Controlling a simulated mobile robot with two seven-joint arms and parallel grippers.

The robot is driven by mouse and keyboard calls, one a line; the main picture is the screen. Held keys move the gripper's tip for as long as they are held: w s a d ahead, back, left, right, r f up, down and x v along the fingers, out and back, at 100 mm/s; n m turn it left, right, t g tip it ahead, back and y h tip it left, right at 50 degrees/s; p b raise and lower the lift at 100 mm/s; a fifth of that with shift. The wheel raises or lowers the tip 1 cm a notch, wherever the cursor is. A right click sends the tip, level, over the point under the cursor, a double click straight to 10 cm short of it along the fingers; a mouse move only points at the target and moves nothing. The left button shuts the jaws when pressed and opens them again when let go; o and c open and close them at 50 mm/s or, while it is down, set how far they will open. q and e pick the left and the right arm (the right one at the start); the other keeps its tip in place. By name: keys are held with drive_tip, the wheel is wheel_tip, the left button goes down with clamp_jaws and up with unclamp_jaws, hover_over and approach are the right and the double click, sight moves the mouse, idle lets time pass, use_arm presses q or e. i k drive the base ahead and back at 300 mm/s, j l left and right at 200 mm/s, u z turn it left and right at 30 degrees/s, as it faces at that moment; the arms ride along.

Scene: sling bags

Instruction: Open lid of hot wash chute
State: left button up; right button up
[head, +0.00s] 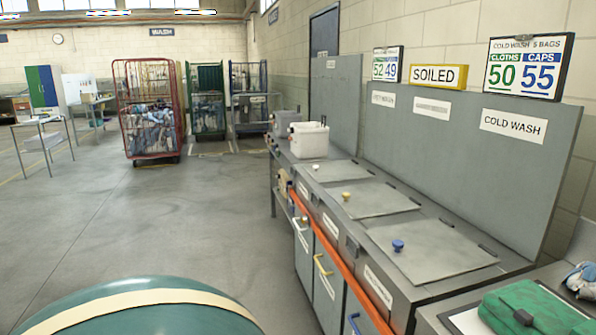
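Three flat grey lids lie shut in a row along the metal counter on the right. The nearest lid (430,250) has a blue knob (398,245), the middle lid (380,199) a yellow knob (346,196), and the far lid (340,171) a pale knob (314,166). A "COLD WASH" sign (513,125) is on the grey back panel above the near end. The other panel labels are too small to read surely, so I cannot tell which lid is the hot wash chute's. Neither of my grippers is in view.
An orange rail (340,262) runs along the counter's front above cabinet doors. White (309,140) and grey bins stand at its far end. A teal rounded surface fills the bottom left. Cage trolleys (147,125) stand behind open floor.

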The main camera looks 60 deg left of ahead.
sight(344, 170)
drive_tip(key=u, duration=1.6)
drive_tip(key=i+j+u, duration=0.4)
drive_tip(key=i, duration=0.2)
drive_tip(key=i+u, duration=0.4)
drive_tip(key=i, duration=0.25)
drive_tip(key=i+j, duration=0.1)
drive_tip(key=i, duration=0.7)
drive_tip(key=i+j+z, duration=0.15)
drive_tip(key=i, duration=0.65)
drive_tip(key=i+j+z, duration=0.1)
drive_tip(key=i+z, duration=0.2)
drive_tip(key=z, duration=0.15)
drive_tip(key=i+j+z, duration=0.2)
drive_tip(key=z, duration=0.25)
drive_tip(key=i+j+z, duration=0.6)
drive_tip(key=z, duration=0.25)
drive_tip(key=i+j+z, duration=0.15)
drive_tip(key=j+z, duration=0.3)
